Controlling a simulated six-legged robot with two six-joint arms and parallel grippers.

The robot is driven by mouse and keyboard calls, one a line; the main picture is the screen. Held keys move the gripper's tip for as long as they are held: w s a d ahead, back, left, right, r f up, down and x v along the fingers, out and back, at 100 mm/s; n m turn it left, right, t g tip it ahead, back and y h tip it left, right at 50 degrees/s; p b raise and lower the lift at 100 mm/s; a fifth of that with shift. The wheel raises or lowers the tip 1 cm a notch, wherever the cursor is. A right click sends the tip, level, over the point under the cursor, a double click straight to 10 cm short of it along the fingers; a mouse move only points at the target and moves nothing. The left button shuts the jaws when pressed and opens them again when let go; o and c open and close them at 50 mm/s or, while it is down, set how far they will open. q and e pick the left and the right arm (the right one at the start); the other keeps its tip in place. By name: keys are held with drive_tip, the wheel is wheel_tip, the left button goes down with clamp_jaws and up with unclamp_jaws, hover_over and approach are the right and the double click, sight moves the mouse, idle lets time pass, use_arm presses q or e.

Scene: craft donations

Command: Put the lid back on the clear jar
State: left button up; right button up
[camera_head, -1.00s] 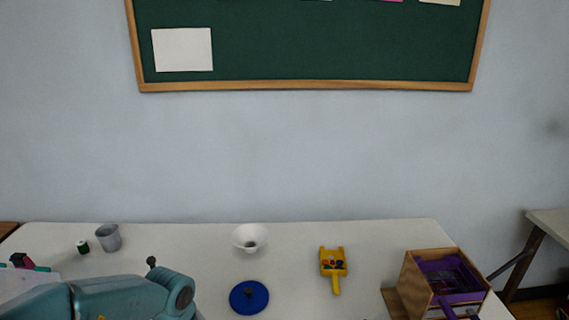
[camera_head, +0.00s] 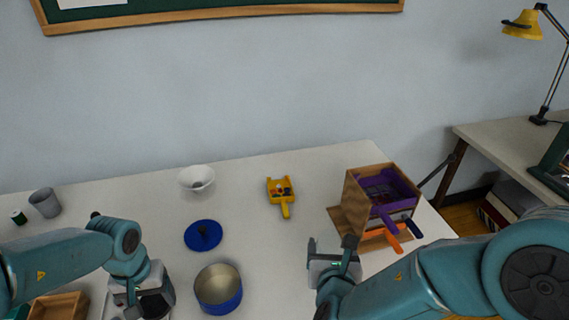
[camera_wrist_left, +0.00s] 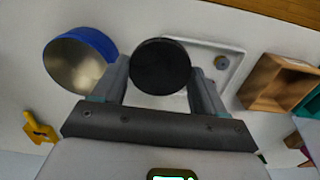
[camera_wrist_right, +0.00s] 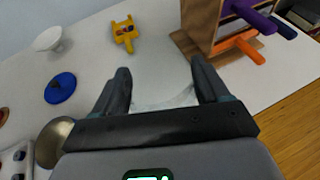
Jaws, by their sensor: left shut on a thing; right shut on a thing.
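A black round lid (camera_wrist_left: 160,66) is between the fingers of my left gripper (camera_wrist_left: 162,84), which is shut on it. In the head view this gripper (camera_head: 138,304) is low at the left, with the dark lid (camera_head: 155,305) at it. My right gripper (camera_wrist_right: 160,84) is shut on a see-through thing, seemingly the clear jar (camera_wrist_right: 178,99), of which only faint glints show between the fingers. In the head view the right gripper (camera_head: 332,244) is over the table's right half, left of the wooden box. The lid and jar are well apart.
A blue pot (camera_head: 218,298) and a blue lid with a knob (camera_head: 203,235) stand between my grippers. Behind are a white bowl (camera_head: 196,180) and a yellow scoop (camera_head: 280,196). A wooden box (camera_head: 354,196) with purple and orange handles stands right. A white tray (camera_wrist_left: 236,62) is near the left gripper.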

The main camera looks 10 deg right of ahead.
drive_tip(key=w+a+r, duration=0.1)
drive_tip(key=w+a, duration=0.1)
drive_tip(key=a, duration=0.7)
drive_tip(key=w+a+r, duration=0.1)
drive_tip(key=a, duration=0.9)
drive_tip(key=shift+w+a, duration=0.2)
drive_tip(key=shift+w, duration=0.2)
drive_tip(key=shift+f, duration=0.1)
